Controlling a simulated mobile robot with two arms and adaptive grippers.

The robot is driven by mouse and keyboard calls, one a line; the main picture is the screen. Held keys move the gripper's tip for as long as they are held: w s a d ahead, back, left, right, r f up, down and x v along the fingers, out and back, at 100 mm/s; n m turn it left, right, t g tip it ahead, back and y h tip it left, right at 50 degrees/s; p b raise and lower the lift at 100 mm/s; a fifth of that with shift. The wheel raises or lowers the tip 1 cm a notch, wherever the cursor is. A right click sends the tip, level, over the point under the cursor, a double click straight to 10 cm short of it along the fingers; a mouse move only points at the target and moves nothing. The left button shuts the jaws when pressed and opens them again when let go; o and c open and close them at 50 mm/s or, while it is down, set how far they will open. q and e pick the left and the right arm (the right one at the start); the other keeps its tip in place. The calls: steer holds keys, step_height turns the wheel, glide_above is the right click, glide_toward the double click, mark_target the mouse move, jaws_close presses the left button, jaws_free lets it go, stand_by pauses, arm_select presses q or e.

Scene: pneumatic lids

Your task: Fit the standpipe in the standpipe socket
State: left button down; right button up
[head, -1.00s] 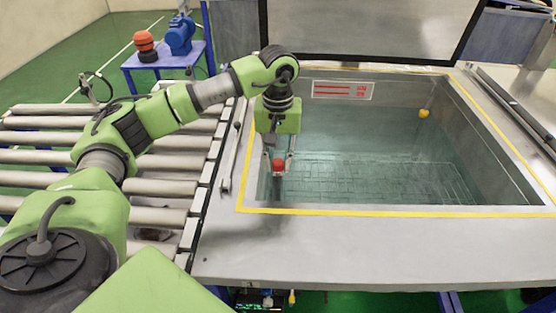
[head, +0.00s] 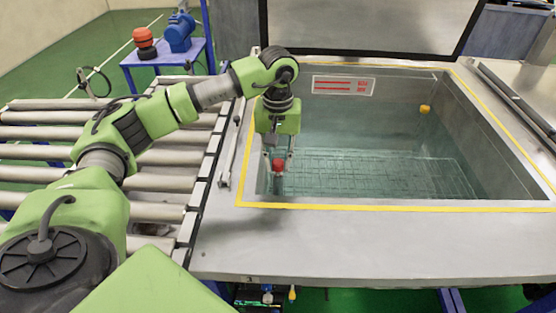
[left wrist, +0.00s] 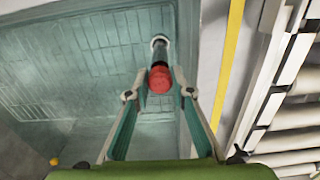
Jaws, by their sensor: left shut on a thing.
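The standpipe shows as a red cap (head: 278,164) inside the near-left part of the water tank. In the left wrist view its red cap (left wrist: 159,80) has a dark collar, with a narrow shaft running away from it. My left gripper (head: 278,168) points down into the tank and is shut on the standpipe at the red cap, one finger on each side. A pale ring (left wrist: 160,41) shows at the shaft's far end; I cannot tell whether it is the standpipe socket or part of the pipe. The socket is not clearly seen. My right gripper is not in view.
The tank's yellow-edged rim (head: 380,208) is close around the left arm. A yellow float (head: 425,109) hangs at the far right. A roller conveyor (head: 160,185) lies left. A raised lid (head: 360,25) stands behind. The tank's middle is clear.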

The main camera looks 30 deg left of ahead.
arm_select(q)
steer(key=shift+f+b, duration=0.75)
steer(key=shift+f, duration=0.25)
steer(key=c, duration=1.7)
jaws_free()
steer(key=shift+r+p, duration=2.25)
steer(key=shift+r, duration=1.3)
steer(key=shift+r, duration=0.1)
step_height(320, 180, up, 12)
